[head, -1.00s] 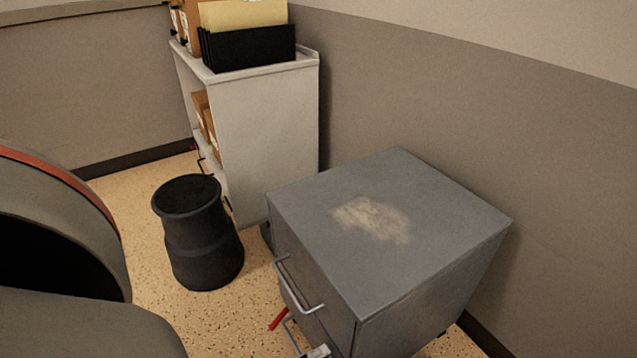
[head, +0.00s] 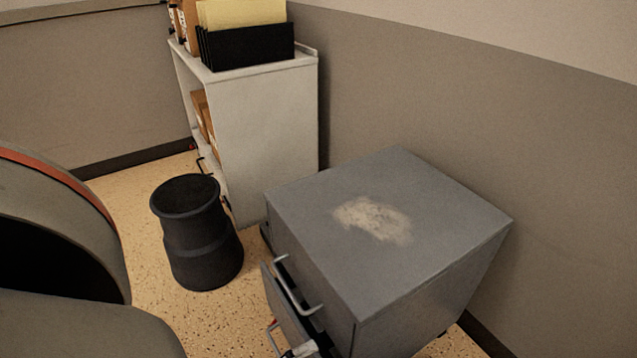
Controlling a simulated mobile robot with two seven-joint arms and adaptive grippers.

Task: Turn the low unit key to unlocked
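The low unit is a grey metal drawer cabinet (head: 440,220) with a pale worn patch on its top, at the lower right of the head view. Its upper drawer handle (head: 292,285) shows on the left-facing front. Below it, a drawer front (head: 286,305) stands out from the body, with a dark gap behind it. A small red bit and a pale metallic piece (head: 303,349) show at the bottom edge; I cannot tell what they are. I cannot make out a key or its position. Neither gripper can be made out.
A black waste bin (head: 200,235) stands on the speckled floor left of the cabinet. A pale shelf unit (head: 265,135) with folders and a black file holder (head: 250,50) stands behind. A wall runs close behind the cabinet. My own arm parts fill the lower left.

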